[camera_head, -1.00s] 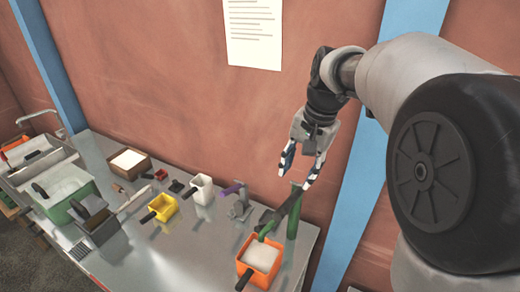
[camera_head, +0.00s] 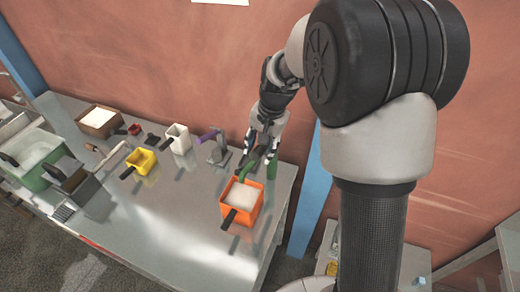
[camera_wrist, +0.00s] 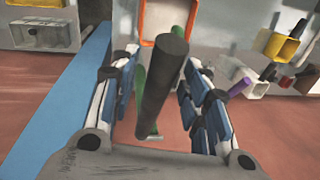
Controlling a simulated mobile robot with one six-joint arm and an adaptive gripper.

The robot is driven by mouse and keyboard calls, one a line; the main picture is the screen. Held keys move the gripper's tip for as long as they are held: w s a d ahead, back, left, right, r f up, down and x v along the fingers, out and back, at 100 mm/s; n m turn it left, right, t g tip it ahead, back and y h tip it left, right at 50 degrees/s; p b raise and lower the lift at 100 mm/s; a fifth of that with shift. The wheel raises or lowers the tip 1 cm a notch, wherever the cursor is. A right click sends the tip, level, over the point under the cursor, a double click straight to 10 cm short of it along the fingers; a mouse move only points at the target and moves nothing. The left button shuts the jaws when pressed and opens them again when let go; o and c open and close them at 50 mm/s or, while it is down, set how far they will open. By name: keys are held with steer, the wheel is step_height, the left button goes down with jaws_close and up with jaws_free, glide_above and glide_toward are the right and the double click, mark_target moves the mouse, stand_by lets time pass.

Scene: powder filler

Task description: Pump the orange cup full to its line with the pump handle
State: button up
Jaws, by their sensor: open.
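The orange cup (camera_head: 228,212) stands at the right end of the metal table, with white powder inside. No fill line can be made out. It also shows at the top of the wrist view (camera_wrist: 147,22). The green pump (camera_head: 280,178) stands behind the cup, and its green spout (camera_head: 246,170) reaches over the cup. My gripper (camera_head: 263,147) is open above the pump. In the wrist view the dark pump handle (camera_wrist: 163,85) lies between the open jaws. I see a gap on both sides of it. My gripper hides part of the pump in the head view.
A yellow cup (camera_head: 142,160), a white cup (camera_head: 178,138) and a purple-handled device (camera_head: 214,145) stand left of the pump. A wooden box (camera_head: 99,121) and a green bin (camera_head: 38,150) are further left. The table's front middle is clear. The wall is close behind.

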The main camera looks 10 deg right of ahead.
steer(key=shift+a+f, duration=0.1)
steer(key=shift+f, duration=0.35)
jaws_close()
stand_by(0.3)
